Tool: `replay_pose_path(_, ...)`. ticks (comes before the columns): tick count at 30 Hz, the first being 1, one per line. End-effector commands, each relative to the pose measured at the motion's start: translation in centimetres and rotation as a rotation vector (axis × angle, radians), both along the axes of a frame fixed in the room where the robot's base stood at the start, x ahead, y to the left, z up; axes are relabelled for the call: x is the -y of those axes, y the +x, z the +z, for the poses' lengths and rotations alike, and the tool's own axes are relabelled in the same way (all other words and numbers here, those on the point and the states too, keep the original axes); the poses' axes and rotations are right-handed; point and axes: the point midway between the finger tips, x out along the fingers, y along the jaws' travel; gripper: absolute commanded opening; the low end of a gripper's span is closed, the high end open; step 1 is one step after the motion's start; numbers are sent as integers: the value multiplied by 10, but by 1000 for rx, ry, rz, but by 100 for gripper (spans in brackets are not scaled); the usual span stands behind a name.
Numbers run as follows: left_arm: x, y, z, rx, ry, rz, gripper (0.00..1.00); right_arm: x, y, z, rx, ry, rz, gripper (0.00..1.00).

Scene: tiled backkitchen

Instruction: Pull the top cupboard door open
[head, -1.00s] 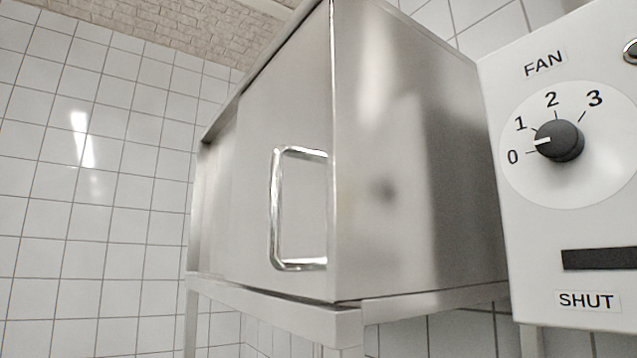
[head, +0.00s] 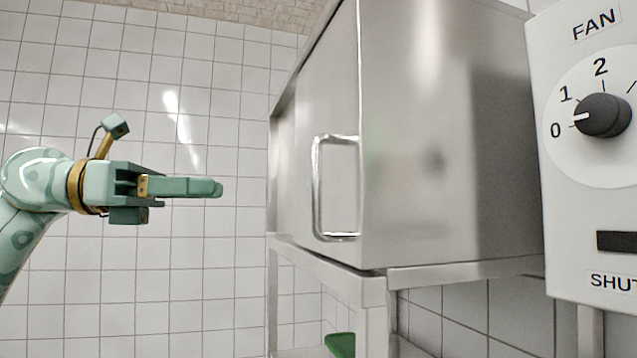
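The steel cupboard door (head: 302,170) is in the middle of the head view, on the cupboard's left-facing front, and looks shut. Its bright D-shaped handle (head: 317,190) stands out near the door's right edge. My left gripper (head: 220,188) has come in from the left at about the handle's height. It is clear of the handle with a gap between them, and nothing shows in it. Its fingers are seen from the side and overlap, so their opening cannot be told. My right gripper is not in view.
A white control box (head: 590,235) with a fan dial (head: 603,116) is at the right. The cupboard rests on a steel frame (head: 345,283). A tiled wall (head: 215,260) stands behind; the space left of the door is otherwise free.

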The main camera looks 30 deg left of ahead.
Motion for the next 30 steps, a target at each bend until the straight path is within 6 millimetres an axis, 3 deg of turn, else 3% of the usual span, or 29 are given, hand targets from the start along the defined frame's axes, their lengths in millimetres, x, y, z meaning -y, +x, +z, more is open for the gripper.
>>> replay_pose_path(4, 30, 21, 5, 1, 1, -8, 30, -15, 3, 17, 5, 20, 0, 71)
replay_pose_path(10, 70, 53, 6, 1, -1, -8, 30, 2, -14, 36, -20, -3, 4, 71)
replay_pose_path(15, 95, 73, 5, -1, -2, -5, 30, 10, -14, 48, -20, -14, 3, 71)
replay_pose_path(21, 108, 85, 3, -1, -3, -2, 30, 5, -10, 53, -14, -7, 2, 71)
replay_pose_path(30, 109, 86, 1, 0, -4, -2, 28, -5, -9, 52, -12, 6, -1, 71)
